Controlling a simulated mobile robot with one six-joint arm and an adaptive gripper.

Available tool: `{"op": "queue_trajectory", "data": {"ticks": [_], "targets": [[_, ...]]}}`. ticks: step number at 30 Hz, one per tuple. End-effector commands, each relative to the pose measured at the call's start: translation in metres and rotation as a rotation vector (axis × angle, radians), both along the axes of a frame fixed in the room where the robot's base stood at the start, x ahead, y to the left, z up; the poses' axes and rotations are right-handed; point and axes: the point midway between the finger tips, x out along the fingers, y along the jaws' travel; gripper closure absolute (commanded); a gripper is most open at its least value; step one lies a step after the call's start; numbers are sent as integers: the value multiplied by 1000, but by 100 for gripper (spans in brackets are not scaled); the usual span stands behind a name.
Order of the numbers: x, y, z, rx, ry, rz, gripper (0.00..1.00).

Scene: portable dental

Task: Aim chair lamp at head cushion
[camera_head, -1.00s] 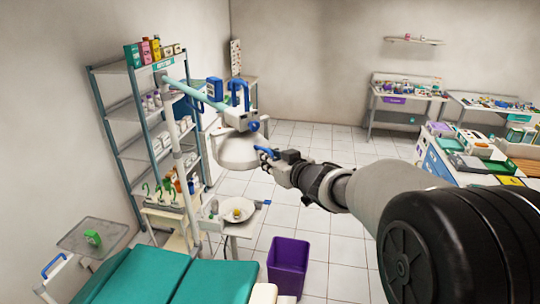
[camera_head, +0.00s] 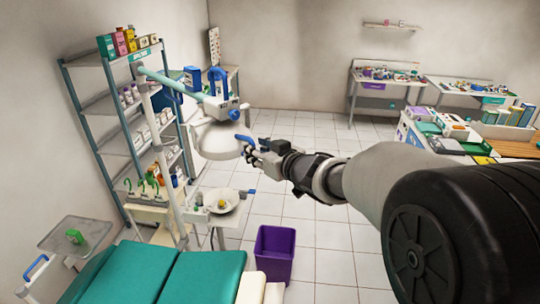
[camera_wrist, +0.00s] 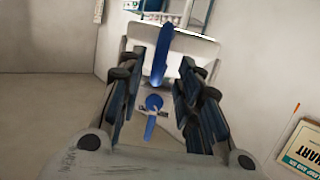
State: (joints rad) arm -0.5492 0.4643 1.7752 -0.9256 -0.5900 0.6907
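The chair lamp (camera_head: 216,140) is a pale dome with blue handles, hung from a teal arm on a pole behind the chair. One blue handle (camera_head: 243,138) sticks out from the lamp toward my gripper (camera_head: 252,154). In the wrist view, a long blue handle (camera_wrist: 161,58) shows between the two fingers of my gripper (camera_wrist: 160,80), with gaps on both sides. My gripper is open and does not clearly touch the handle. The cream head cushion (camera_head: 250,288) is at the end of the teal chair (camera_head: 205,275), partly cut off by the lower edge.
A purple bin (camera_head: 275,253) stands on the floor beside the chair. A round basin (camera_head: 222,201) is below the lamp. Shelving (camera_head: 115,105) lines the left wall. A small tray (camera_head: 75,235) is at the lower left. Tiled floor (camera_head: 325,235) is clear around the bin.

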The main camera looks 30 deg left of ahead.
Motion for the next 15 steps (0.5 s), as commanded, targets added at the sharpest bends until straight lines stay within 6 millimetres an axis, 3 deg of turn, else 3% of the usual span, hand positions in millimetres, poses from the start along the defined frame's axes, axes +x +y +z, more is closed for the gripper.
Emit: {"op": "queue_trajectory", "data": {"ticks": [6,15], "targets": [[-24,-41,14,1,-3,-3,68],[-42,-69,22,2,-1,-1,68]]}}
